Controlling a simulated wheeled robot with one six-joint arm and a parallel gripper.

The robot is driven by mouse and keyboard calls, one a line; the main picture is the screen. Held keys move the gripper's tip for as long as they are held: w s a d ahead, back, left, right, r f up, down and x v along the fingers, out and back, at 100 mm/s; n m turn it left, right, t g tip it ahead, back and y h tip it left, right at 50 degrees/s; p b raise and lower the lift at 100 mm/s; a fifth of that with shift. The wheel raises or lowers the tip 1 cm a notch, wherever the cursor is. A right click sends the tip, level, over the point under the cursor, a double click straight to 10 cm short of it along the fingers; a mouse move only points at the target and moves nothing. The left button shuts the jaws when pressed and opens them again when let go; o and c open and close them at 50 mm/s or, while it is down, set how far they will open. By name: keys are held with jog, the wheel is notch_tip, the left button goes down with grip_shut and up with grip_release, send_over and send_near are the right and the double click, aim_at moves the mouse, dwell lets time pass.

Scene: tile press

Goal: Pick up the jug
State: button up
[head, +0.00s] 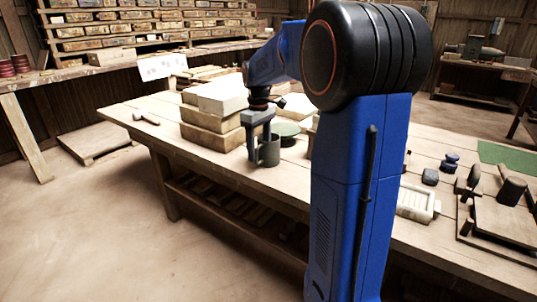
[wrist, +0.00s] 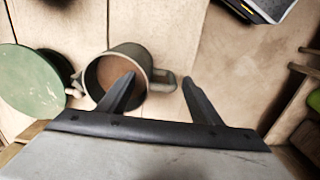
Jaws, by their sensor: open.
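The jug (head: 268,150) is a grey-green cylinder standing upright on the wooden workbench (head: 205,163). In the wrist view the jug (wrist: 120,70) is seen from above, with brownish contents or a brown inside and a handle on its right side. My gripper (head: 262,140) points down at the jug. In the wrist view its open fingers (wrist: 158,80) show one over the jug's mouth and the other to the right of the handle, so the handle lies between them in the picture. I cannot tell whether either finger touches the jug.
A round green disc (wrist: 28,80) lies close to the left of the jug in the wrist view. Stacked pale blocks (head: 215,112) stand beside the jug on the bench. Bench boards right of the jug look clear.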

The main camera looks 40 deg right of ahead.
aim_at(259, 161)
notch_tip(259, 161, down, 4)
jog(key=shift+s+f, duration=0.1)
grip_shut()
jog(key=shift+r, duration=0.2)
